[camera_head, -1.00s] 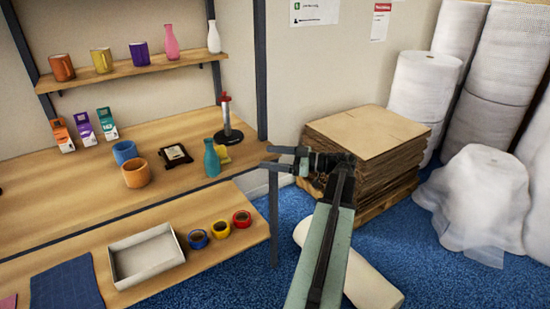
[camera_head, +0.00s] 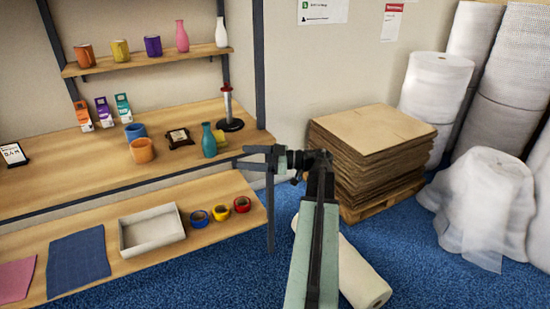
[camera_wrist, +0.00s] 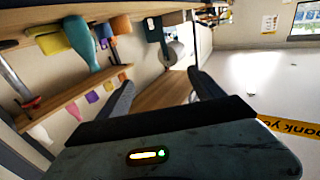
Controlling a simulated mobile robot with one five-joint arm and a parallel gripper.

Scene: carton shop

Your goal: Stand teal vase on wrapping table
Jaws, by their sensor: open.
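I cannot tell whether any surface here is the wrapping table.
A grey tray (camera_head: 150,232) and tape rolls lie on the lower shelf.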

